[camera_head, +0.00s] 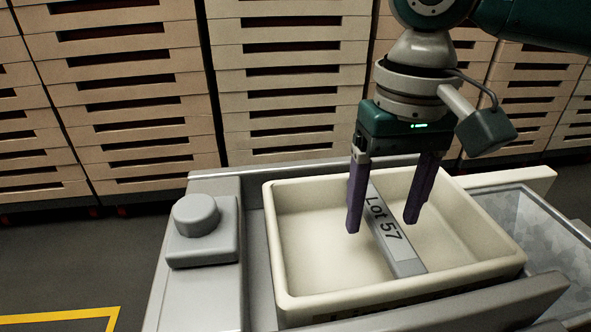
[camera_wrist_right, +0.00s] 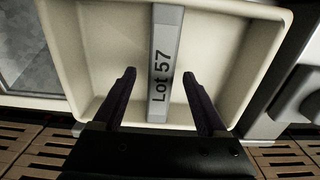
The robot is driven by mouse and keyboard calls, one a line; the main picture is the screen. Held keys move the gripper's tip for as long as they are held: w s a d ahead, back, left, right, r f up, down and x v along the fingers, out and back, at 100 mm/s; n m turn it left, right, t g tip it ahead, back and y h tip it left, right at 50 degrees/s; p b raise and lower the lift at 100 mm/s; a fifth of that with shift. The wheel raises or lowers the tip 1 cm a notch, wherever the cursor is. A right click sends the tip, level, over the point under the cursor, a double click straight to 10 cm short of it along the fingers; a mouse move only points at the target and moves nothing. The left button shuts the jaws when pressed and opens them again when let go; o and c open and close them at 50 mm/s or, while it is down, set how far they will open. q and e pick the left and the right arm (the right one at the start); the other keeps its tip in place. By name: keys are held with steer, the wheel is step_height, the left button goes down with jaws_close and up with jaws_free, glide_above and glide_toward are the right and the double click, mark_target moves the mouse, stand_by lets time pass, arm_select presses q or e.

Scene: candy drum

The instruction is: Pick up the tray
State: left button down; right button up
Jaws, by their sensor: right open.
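The tray (camera_head: 285,268) is a cream, shallow rectangular box on a grey stand, with a grey bar labelled "Lot 57" (camera_head: 393,240) across its middle. It looks empty otherwise. My right gripper (camera_head: 382,225) hangs over the tray, pointing down, with its two dark purple fingers apart and on either side of the bar. In the right wrist view the fingers (camera_wrist_right: 160,75) also straddle the bar (camera_wrist_right: 163,45), with the tray (camera_wrist_right: 226,70) below. Whether the fingertips are level with the bar or above it is hard to tell. My left gripper is not in view.
A grey block with a round knob (camera_head: 197,213) sits left of the tray. A grey bin with speckled content (camera_head: 520,225) is at the right. Stacked cream drawers (camera_head: 290,75) fill the back. Yellow floor tape (camera_head: 85,314) shows at lower left.

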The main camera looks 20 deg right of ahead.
step_height(320, 180, down, 2)
steer(key=shift+f, duration=0.1)
steer(key=shift+c, duration=0.2)
jaws_close()
stand_by(0.4)
